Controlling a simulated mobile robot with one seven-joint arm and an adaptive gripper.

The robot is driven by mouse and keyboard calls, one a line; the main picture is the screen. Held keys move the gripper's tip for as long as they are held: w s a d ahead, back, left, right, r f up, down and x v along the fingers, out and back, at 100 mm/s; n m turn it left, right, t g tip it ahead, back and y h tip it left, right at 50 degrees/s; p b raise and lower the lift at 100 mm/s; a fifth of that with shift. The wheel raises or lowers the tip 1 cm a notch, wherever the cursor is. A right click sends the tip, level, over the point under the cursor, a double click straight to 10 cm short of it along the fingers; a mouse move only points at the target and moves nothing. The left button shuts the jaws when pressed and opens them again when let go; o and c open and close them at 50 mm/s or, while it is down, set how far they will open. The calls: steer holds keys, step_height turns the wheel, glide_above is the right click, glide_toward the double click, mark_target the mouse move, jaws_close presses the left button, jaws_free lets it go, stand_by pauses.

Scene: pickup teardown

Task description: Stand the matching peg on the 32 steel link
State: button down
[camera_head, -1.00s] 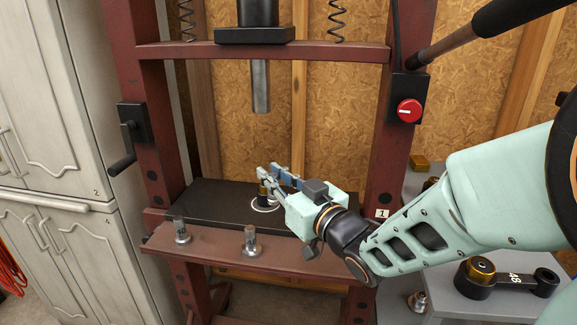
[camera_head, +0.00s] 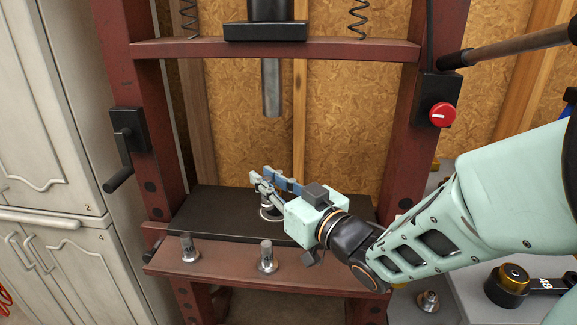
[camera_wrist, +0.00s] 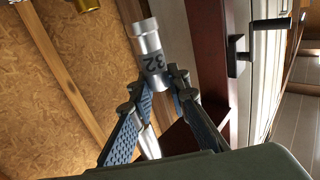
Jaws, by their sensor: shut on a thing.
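A steel peg (camera_wrist: 152,55) marked 32 is between the fingertips of my gripper (camera_wrist: 160,95) in the wrist view. The gripper is shut on it. The peg looks roughly parallel to the wall studs. In the head view my gripper (camera_head: 262,181) is over the black press plate (camera_head: 215,205). Just below the fingertips, a small round silver and dark object (camera_head: 270,212) is on the plate, partly hidden by the gripper; I cannot tell if it is the link. A brass-coloured piece (camera_wrist: 88,5) is cut off at the top of the wrist view.
The press ram (camera_head: 271,85) hangs above my gripper, between red posts (camera_head: 152,120). Two flanged pegs (camera_head: 188,248) (camera_head: 267,256) stand on the front beam. At right, another small peg (camera_head: 428,300) stands near a black link with a brass bush (camera_head: 508,285) on a grey surface.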

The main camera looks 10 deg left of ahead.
steer(key=shift+w+a+f, duration=0.1)
steer(key=shift+w+f, duration=0.05)
steer(key=shift+w, duration=1.45)
steer(key=shift+w+a+f, duration=0.1)
steer(key=shift+w+f, duration=0.05)
steer(key=shift+w, duration=1.5)
steer(key=shift+w+a+f, duration=0.1)
steer(key=shift+w+f, duration=0.05)
steer(key=shift+w, duration=1.45)
steer(key=shift+f+b, duration=0.8)
steer(key=shift+b, duration=0.05)
steer(key=shift+f, duration=0.15)
steer(key=c, duration=1.8)
jaws_free()
steer(key=shift+o, duration=0.2)
steer(key=shift+d, duration=0.1)
